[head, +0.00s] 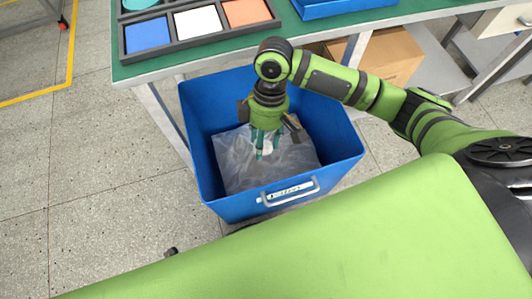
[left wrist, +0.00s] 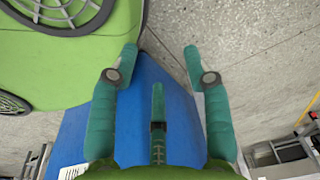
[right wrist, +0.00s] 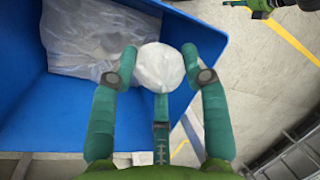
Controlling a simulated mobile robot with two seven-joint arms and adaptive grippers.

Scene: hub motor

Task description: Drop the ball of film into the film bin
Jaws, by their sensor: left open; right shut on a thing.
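The blue film bin (head: 345,147) stands on the floor beside the green-topped table. A clear plastic liner or crumpled film (head: 235,165) lies inside it. My right gripper (head: 266,148) points down over the bin's opening in the head view. In the right wrist view, my right gripper (right wrist: 160,54) is shut on the whitish ball of film (right wrist: 158,72), held between its fingertips. The bin (right wrist: 30,110) and the film inside it (right wrist: 85,35) show behind and left of the ball. My left gripper (left wrist: 160,62) is open and empty in the left wrist view, with a blue surface behind it.
The table (head: 300,28) runs along the back and carries a dark tray (head: 195,43) with coloured squares and a blue tray (head: 340,8). A cardboard box (head: 392,55) sits below it. Open floor (head: 95,180) lies to the left.

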